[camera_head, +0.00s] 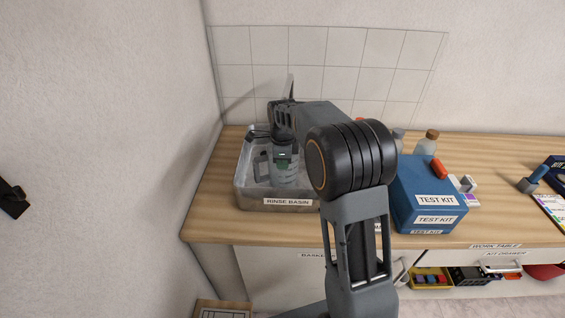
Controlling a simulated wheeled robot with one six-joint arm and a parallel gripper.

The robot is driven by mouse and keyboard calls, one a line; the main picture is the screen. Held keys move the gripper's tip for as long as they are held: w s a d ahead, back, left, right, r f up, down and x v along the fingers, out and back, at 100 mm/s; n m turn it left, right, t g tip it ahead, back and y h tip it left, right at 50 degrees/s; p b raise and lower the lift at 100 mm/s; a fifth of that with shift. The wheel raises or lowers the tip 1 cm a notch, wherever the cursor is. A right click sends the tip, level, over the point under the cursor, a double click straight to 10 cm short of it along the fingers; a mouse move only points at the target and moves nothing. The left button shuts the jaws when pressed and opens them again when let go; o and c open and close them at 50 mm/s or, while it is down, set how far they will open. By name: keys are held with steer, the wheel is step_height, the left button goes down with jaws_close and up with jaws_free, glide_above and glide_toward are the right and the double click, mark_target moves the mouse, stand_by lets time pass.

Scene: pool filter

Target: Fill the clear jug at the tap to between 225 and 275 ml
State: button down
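The clear jug (284,174) stands upright, as far as I can see, inside the grey rinse basin (288,208), with its handle to the left and markings on its front. My gripper (284,146) is at the top of the jug, and my wrist comes in from the right above it. The fingers are small and dark here, so I cannot tell whether they are shut on the jug or open around it. The tap cannot be made out clearly behind my wrist. The water level in the jug is not readable.
A blue test kit box (414,200) stands right of my arm, with bottles (427,144) behind it. A tiled wall (325,65) closes off the back. An open kit drawer (470,280) juts out at the lower right. The wooden worktop (206,200) is bare left of the basin.

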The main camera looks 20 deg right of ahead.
steer(key=shift+f, duration=0.35)
steer(key=c, duration=0.6)
jaws_free()
steer(key=shift+c, duration=0.2)
steer(key=shift+r, duration=0.25)
steer(key=shift+r+p, duration=2.85)
steer(key=shift+r, duration=0.7)
